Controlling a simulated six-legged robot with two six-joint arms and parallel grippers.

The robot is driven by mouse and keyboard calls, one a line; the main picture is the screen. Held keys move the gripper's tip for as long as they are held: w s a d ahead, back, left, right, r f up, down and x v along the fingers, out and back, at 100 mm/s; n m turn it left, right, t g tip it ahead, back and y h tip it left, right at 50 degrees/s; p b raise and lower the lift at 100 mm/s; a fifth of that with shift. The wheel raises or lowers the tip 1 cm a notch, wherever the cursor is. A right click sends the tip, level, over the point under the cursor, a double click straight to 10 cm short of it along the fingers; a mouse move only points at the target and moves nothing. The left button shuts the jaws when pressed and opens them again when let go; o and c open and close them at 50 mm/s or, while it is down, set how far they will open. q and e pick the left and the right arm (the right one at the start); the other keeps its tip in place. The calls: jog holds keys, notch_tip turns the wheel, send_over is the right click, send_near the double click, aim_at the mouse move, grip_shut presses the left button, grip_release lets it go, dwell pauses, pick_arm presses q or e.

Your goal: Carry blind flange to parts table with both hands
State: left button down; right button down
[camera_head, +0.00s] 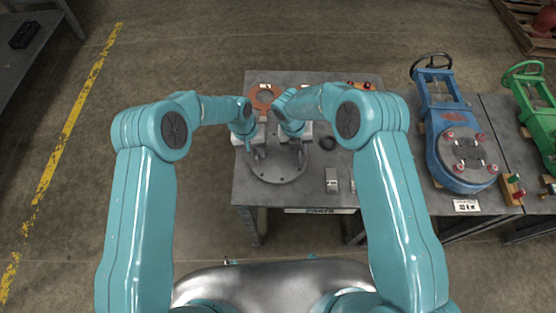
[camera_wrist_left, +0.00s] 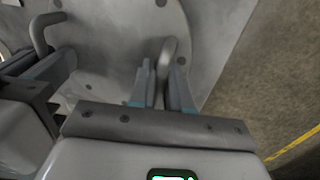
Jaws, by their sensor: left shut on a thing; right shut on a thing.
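The blind flange (camera_head: 278,173) is a grey round plate with bolt holes and two upright bar handles, over the left front part of the parts table (camera_head: 345,115). I cannot tell whether it touches the tabletop. My left gripper (camera_head: 257,152) is shut on its left handle. In the left wrist view, the left fingers (camera_wrist_left: 163,90) close around that handle (camera_wrist_left: 168,52), and the plate (camera_wrist_left: 112,45) lies beyond. My right gripper (camera_head: 299,151) is shut on the other handle, which also shows in the left wrist view (camera_wrist_left: 40,33). My forearms hide part of the tabletop.
A blue valve (camera_head: 462,160) with a handwheel lies on a bench at the right, beside a green one (camera_head: 540,115). Floor at the left is clear.

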pick_arm(q)
jog(key=shift+f, duration=0.3)
pick_arm(e)
jog(key=shift+w+f, duration=0.1)
jog(key=shift+f, duration=0.2)
pick_arm(q)
jog(key=c, duration=1.5)
grip_release()
jog(key=shift+f+b, duration=0.25)
jog(key=shift+b, duration=0.15)
pick_arm(e)
jog(key=c, duration=1.5)
grip_release()
jog(key=shift+f, duration=0.25)
pick_arm(q)
jog(key=o, duration=0.4)
jog(key=shift+s+r, duration=0.1)
jog(key=shift+r, duration=0.05)
pick_arm(e)
jog(key=o, duration=0.4)
jog(key=shift+r, duration=0.2)
jog(key=shift+s, duration=0.2)
